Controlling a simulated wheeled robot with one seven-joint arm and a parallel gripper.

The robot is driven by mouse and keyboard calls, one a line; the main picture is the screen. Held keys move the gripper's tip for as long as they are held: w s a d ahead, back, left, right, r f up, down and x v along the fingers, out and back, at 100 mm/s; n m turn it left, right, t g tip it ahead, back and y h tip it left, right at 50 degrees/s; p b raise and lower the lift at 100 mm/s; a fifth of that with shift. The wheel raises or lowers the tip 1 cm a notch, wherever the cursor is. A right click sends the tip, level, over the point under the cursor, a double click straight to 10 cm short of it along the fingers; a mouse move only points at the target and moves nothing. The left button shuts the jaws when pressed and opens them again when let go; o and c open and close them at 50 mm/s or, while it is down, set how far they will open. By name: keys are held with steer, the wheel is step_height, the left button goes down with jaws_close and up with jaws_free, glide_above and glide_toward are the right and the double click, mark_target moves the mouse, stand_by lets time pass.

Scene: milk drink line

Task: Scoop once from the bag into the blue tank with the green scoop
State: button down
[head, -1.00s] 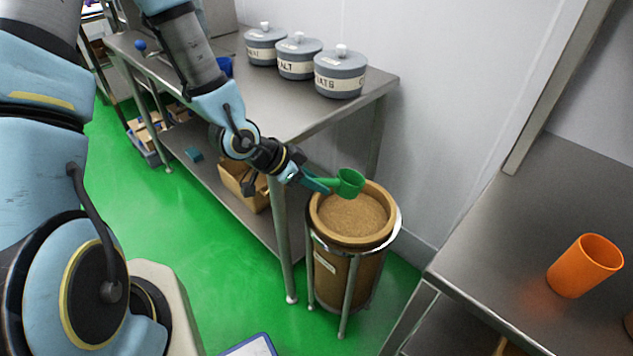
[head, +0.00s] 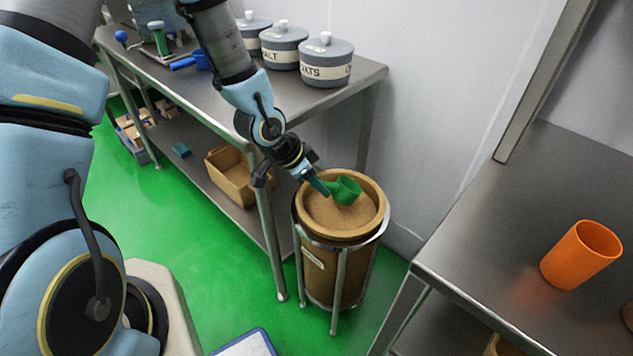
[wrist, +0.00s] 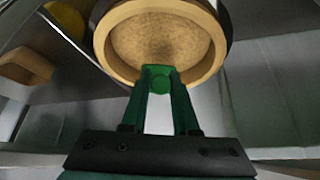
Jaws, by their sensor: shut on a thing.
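The green scoop (head: 346,190) is held in my gripper (head: 322,186), its cup over the tan grainy contents of the bag (head: 338,236). The cup looks low, near the bag's rim; whether it touches the contents is unclear. The bag has a thick tan rim and stands upright in a round metal frame. In the wrist view, the scoop's green end (wrist: 160,82) sits between my gripper's two fingers (wrist: 160,100), with the bag's round opening (wrist: 104,38) beyond. I cannot identify the blue tank in these views.
A steel table (head: 225,95) stands behind and left of the bag, holding several grey lidded jars (head: 325,62) and a blue scoop-like item (head: 201,60). Green floor (head: 190,240) is open at left.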

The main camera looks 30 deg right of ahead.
steer(key=d+f+y+b, duration=0.1)
steer(key=d+f+b, duration=0.2)
steer(key=f+b, duration=0.2)
steer(key=shift+s+d+f+y, duration=0.25)
steer(key=shift+d+f+y, duration=0.15)
steer(key=shift+f, duration=1)
steer(key=shift+r, duration=0.1)
stand_by(0.4)
